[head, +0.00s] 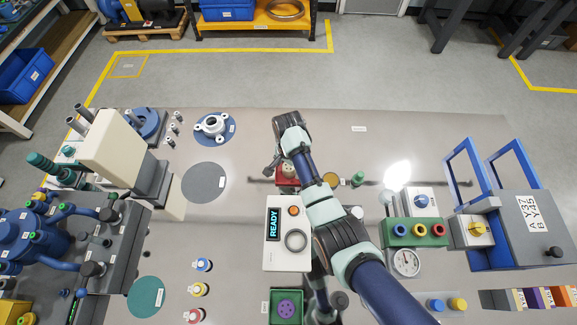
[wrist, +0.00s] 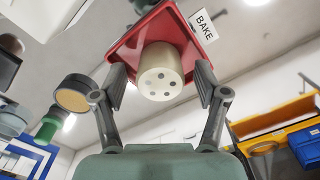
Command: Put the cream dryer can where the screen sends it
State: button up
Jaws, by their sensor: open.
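The cream dryer can (wrist: 160,72) has a pale end face with several dark holes. It stands in a red tray (wrist: 122,55) labelled BAKE in the wrist view. In the head view the can (head: 289,168) and red tray (head: 287,183) are at mid-table, partly hidden by my arm. My gripper (wrist: 160,80) is open, with one finger on each side of the can. I cannot tell whether the fingers touch it. The screen (head: 273,224) reads READY, on a white box (head: 285,262) with an orange button and a grey ring.
A green tray (head: 271,307) with a purple disc is at the front. A green block with coloured rings (head: 415,232) and a gauge (head: 406,262) are at right, near a blue-framed grey machine (head: 530,228). A cream-and-grey press (head: 120,150) stands left. The back right tabletop is clear.

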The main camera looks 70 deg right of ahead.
notch_tip(320, 180, up, 12)
jog(key=p, duration=0.4)
jog(key=shift+r, duration=0.15)
jog(key=w+a+r+n+t+h, duration=0.1)
jog(key=w+a+r+n+t, duration=0.25)
jog(key=w+a+n, duration=0.55)
jog(key=w+a+r+n+t+h, duration=0.1)
jog(key=w+a+r+n+t, duration=0.2)
jog(key=a, duration=0.9)
jog(key=s+a+r+n+t+y, duration=0.1)
jog(key=a+r+n+t, duration=0.2)
jog(key=a+r, duration=0.3)
jog(key=s+a+r+n+t+y, duration=0.1)
jog(key=a+r+n, duration=0.5)
jog(key=a, duration=0.7)
jog(key=shift+s+a+r+t, duration=0.15)
jog(key=shift+s+r+t, duration=0.65)
jog(key=shift+t, duration=0.35)
